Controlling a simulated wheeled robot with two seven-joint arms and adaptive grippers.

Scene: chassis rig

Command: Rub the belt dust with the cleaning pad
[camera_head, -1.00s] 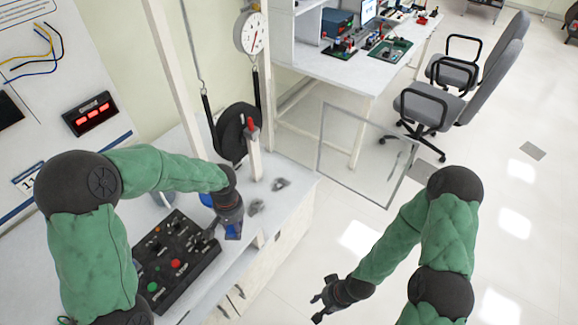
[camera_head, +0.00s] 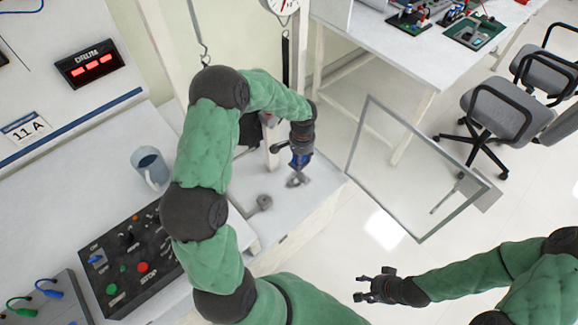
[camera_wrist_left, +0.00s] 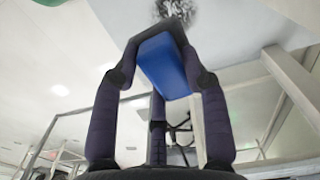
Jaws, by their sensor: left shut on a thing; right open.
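The cleaning pad is a blue block (camera_wrist_left: 165,66) held between the fingers of my left gripper (camera_head: 299,160). My left gripper is shut on it, pointing down just above the right end of the bench. A dark grey dust patch (camera_head: 297,181) lies right below the pad; it shows as a speckled smudge (camera_wrist_left: 175,10) beyond the pad in the left wrist view. I cannot tell whether the pad touches it. A second grey patch (camera_head: 263,204) lies to the lower left. My right gripper (camera_head: 366,287) is open and empty over the floor.
My left arm hides most of the drum. A clear framed panel (camera_head: 410,165) stands right of the bench. A chair (camera_head: 510,110) is further right.

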